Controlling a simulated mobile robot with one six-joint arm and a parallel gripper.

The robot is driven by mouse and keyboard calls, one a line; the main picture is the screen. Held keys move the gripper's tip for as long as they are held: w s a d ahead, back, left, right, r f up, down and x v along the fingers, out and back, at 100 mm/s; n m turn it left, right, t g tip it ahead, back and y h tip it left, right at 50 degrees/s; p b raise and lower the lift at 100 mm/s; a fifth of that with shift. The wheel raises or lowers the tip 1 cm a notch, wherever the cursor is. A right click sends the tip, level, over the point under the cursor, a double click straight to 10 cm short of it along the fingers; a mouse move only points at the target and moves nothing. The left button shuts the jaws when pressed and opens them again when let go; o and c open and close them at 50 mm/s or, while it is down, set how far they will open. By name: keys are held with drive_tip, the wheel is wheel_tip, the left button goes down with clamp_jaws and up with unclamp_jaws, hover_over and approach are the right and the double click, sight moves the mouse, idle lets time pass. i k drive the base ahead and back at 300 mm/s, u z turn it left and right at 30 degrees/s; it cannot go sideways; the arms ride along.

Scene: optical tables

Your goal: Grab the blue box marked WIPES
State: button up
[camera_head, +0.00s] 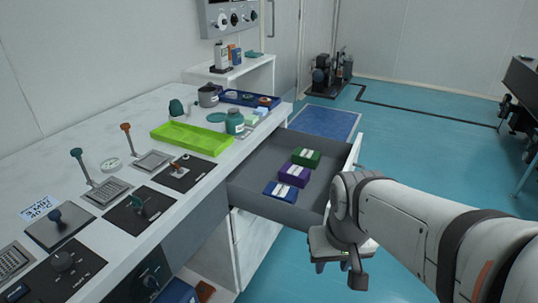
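A blue box (279,190) with a white label lies in the open grey drawer (258,174), nearest the front of the three boxes there. Its lettering is too small to read. A purple box (294,176) lies just behind it, and a green box (306,158) lies beyond that. My gripper (340,262) is at the right of the drawer, outside its front panel and apart from the boxes. It points downward. I cannot tell how far its fingers are apart, and no held object shows.
The counter (120,205) with levers runs along the left. A lime green tray (190,138) and a teal jar (234,122) stand on it near the drawer. The drawer's raised walls surround the boxes. Teal floor (420,130) is open to the right.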

sight(285, 193)
drive_tip(key=u, duration=0.4)
drive_tip(key=i, duration=1)
drive_tip(key=z, duration=0.35)
drive_tip(key=k, duration=1.2)
drive_tip(key=z, duration=0.25)
drive_tip(key=i, duration=1.1)
drive_tip(key=z, duration=0.2)
